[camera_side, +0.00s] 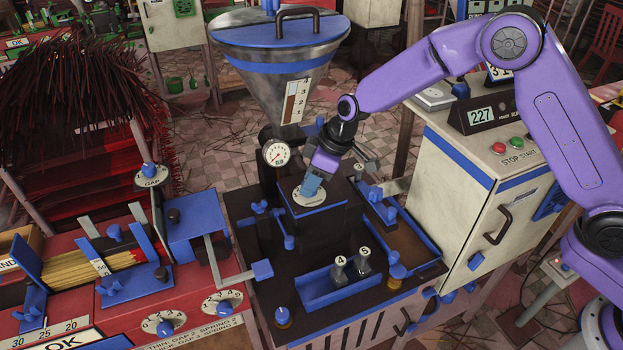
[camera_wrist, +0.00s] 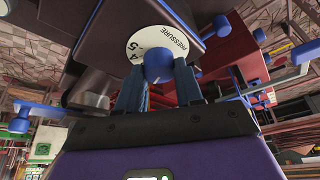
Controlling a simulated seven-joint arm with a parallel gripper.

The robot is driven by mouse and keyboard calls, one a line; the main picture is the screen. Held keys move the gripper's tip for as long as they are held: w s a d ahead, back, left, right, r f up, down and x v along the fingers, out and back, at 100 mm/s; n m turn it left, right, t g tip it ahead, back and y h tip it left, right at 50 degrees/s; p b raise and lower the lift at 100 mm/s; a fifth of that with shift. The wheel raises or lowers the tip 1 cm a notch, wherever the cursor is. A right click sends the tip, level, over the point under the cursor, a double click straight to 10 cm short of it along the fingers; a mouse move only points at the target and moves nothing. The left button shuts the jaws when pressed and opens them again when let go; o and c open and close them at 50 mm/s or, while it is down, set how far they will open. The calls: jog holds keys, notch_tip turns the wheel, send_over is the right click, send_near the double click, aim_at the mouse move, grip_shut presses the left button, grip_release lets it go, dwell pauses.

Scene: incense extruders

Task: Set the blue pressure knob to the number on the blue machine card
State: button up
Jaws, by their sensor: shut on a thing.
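The blue pressure knob (camera_wrist: 158,66) sits on a round white dial (camera_wrist: 152,44) marked PRESSURE, with 4 and 5 readable near the knob's left side. The dial (camera_side: 316,198) also shows in the side view on top of the dark block of the blue-trimmed machine. My gripper (camera_wrist: 158,80) is shut on the knob, one finger on each side. In the side view my gripper (camera_side: 313,181) points down at the dial and hides part of it. Which number the knob points to cannot be told. I cannot make out a blue machine card with certainty.
A metal hopper (camera_side: 278,60) and a pressure gauge (camera_side: 276,153) stand behind the knob. A white cabinet (camera_side: 465,200) with a 227 display (camera_side: 481,116) is at right. A blue tray (camera_side: 328,287) and upright numbered pieces (camera_side: 339,268) are in front. A red machine is at left.

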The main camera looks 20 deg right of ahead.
jog(key=shift+n+g, duration=0.5)
jog(key=shift+n, duration=0.8)
jog(key=o, duration=1)
jog(key=shift+o, duration=0.2)
jog(key=v, duration=1.7)
jog(key=shift+d, duration=0.45)
jog(key=shift+r, duration=0.1)
